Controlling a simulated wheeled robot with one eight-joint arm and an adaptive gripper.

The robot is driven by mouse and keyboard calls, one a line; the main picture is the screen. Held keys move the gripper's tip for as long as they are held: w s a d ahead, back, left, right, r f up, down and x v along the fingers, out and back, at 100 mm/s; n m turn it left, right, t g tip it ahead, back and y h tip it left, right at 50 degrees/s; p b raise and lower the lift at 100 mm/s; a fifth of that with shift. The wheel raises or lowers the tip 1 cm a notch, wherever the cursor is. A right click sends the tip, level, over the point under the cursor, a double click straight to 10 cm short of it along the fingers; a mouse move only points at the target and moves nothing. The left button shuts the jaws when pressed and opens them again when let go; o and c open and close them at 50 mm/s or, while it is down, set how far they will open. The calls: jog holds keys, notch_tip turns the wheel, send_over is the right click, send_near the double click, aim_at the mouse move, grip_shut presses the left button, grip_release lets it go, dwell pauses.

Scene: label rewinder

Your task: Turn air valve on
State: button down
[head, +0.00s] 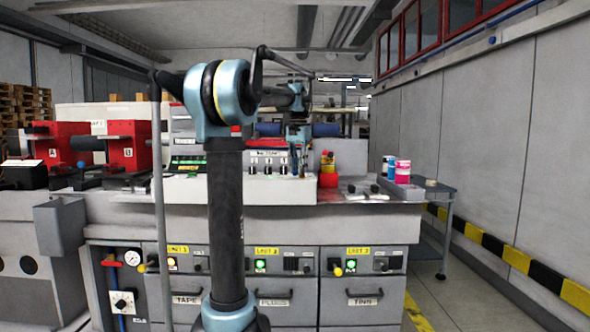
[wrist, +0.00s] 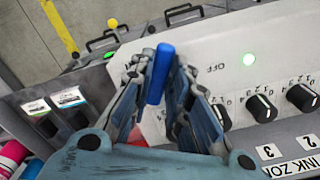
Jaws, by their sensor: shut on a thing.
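My gripper (wrist: 160,75) is over the light grey control panel (wrist: 215,50), with its two fingers on either side of a blue handle (wrist: 160,73). It is shut on this handle, whose upper end sticks out past the fingertips. The word OFF is printed on the panel to the right of the handle. The handle's base is hidden by the fingers. In the head view my gripper (head: 297,165) is small, at the console behind my arm. A red lever (head: 111,264) and a pressure gauge (head: 132,258) are at the lower left, away from my gripper.
Cabinet drawers (head: 275,293) are below. Ink pots (head: 402,171) stand on the right.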

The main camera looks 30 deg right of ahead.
jog(key=shift+w, duration=0.15)
jog(key=c, duration=1.5)
grip_release()
jog(key=shift+w+f, duration=0.1)
jog(key=shift+w, duration=0.05)
jog(key=shift+s+r, duration=0.2)
jog(key=shift+r, duration=0.1)
notch_tip(320, 180, up, 11)
jog(key=shift+w+r, duration=0.15)
jog(key=shift+r, duration=0.05)
